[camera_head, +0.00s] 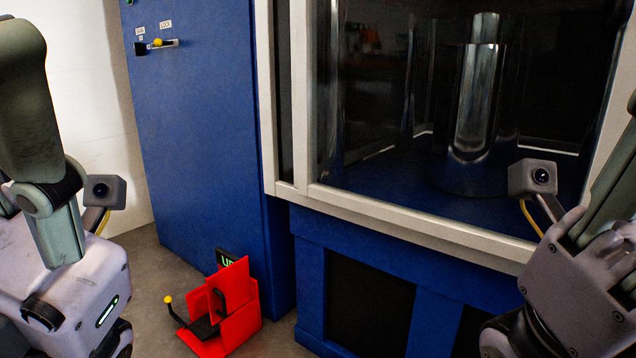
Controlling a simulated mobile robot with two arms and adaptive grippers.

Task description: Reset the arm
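My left arm's wrist (75,280) hangs at the left edge, with a small camera on a bracket beside it. My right arm's wrist (575,285) is at the lower right, in front of the blue machine, also with a small camera on it. The fingers of both grippers are out of the picture, cut off by the lower edge. I see nothing held by either arm.
A blue machine (350,250) with a framed glass window (400,110) and a metal cylinder (475,110) behind it fills the right. A blue cabinet (205,140) has a yellow-knobbed lever (158,43).

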